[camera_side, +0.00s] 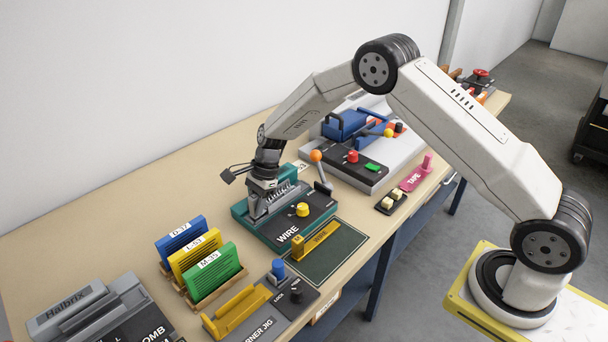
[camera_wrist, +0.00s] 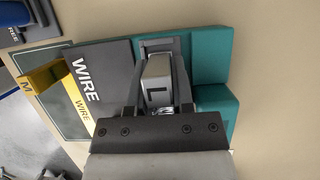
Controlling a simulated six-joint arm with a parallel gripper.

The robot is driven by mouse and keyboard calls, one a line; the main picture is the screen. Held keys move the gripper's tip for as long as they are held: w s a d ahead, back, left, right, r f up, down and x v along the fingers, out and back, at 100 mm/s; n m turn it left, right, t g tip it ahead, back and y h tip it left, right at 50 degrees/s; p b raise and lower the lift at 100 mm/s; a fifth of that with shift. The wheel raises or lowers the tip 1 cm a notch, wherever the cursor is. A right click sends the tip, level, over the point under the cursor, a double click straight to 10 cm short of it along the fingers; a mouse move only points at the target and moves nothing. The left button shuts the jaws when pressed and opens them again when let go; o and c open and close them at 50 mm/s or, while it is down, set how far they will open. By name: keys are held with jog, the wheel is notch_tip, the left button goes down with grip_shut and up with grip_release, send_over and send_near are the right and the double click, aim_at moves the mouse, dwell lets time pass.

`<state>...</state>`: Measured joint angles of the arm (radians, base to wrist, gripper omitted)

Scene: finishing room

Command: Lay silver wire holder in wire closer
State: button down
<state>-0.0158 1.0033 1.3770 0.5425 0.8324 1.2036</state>
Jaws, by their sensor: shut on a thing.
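The wire closer (camera_side: 243,212) is a teal machine with a dark plate marked WIRE, a yellow knob and an orange-tipped lever. In the wrist view its teal body (camera_wrist: 212,55) lies behind and to the right of my fingers. My gripper (camera_side: 264,192) points down at the closer's slotted grey part. In the wrist view my gripper (camera_wrist: 160,50) is shut on the silver wire holder (camera_wrist: 158,72), a pale grey block marked L. The holder is over or in the closer; I cannot tell whether it touches down. The fingers partly hide it.
A yellow holder (camera_side: 316,241) marked WIRE sits on a dark mat (camera_side: 335,257) before the closer. Blue, yellow and green boards (camera_side: 213,270) stand at left. A blue press (camera_side: 350,124) stands behind. A corner jig (camera_side: 237,310) is at front.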

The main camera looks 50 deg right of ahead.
jog(key=shift+f, duration=0.2)
jog(key=c, duration=0.8)
grip_release()
jog(key=shift+v, duration=5.55)
jog(key=shift+s, duration=0.1)
jog(key=s+d+n+t+h, duration=0.1)
jog(key=s+n, duration=0.5)
jog(key=s, duration=0.2)
jog(key=s+d+r+n+h, duration=0.1)
jog(key=s+n+h, duration=0.1)
jog(key=s+n, duration=0.4)
jog(key=s+d+r+n+t+h, duration=0.1)
jog(key=s+n, duration=0.5)
jog(key=s, duration=0.5)
jog(key=shift+s+d+t, duration=0.2)
jog(key=shift+s+t, duration=0.1)
jog(key=shift+s, duration=0.05)
